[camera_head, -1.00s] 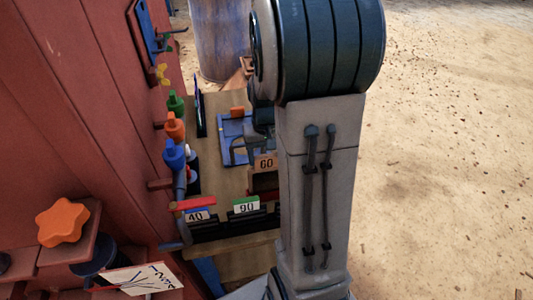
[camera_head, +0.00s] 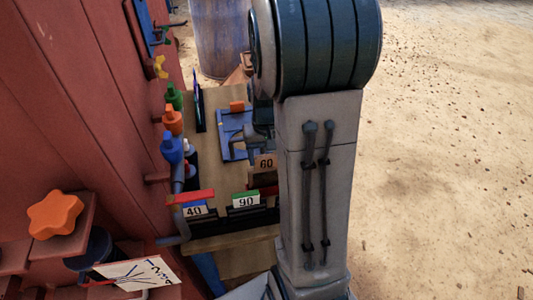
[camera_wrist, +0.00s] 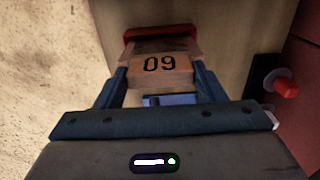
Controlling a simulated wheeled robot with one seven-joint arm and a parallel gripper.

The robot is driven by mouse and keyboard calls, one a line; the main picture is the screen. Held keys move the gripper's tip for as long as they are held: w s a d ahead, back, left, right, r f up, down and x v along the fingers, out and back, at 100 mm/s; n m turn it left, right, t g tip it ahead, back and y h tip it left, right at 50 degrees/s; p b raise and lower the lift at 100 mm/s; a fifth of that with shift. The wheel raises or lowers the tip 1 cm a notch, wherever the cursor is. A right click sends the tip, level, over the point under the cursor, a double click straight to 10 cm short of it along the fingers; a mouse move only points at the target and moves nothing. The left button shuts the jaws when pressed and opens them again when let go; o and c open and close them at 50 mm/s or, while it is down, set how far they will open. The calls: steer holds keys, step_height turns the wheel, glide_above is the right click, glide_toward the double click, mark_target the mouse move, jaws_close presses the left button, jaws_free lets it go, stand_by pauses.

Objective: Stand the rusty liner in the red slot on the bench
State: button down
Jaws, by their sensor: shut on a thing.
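The rusty liner (camera_wrist: 165,70) is a brown block whose face is marked 60; the mark reads upside down in the wrist view. My gripper (camera_wrist: 160,78) is shut on it, one blue-grey finger at each side. In the head view the 60 label (camera_head: 265,162) shows just left of my arm, which hides much of the liner and gripper. A red part (camera_wrist: 160,33), seemingly the red slot, shows beyond the liner in the wrist view. I cannot tell whether the liner touches it. The wooden bench (camera_head: 225,108) lies below.
Labels 40 (camera_head: 194,211) and 90 (camera_head: 246,201) stand at the bench's near edge in dark holders. A blue tray (camera_head: 232,148) lies farther back. Sandy floor is open at right.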

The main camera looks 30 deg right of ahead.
steer(key=shift+f+b, duration=0.5)
steer(key=shift+f, duration=0.25)
steer(key=shift+c, duration=1.2)
jaws_free()
steer(key=shift+f, duration=0.1)
step_height(320, 180, up, 14)
steer(key=p, duration=0.1)
steer(key=shift+p, duration=0.3)
steer(key=s+a+r+n+t+p, duration=0.1)
steer(key=s+a+r+p, duration=0.1)
steer(key=s+a, duration=0.4)
steer(key=s+a+r+n+t+p, duration=0.1)
steer(key=s+a+r+n+p, duration=0.1)
steer(key=s+a, duration=0.4)
steer(key=shift+r+t+p, duration=0.4)
steer(key=shift+r+p, duration=0.15)
steer(key=shift+p, duration=0.4)
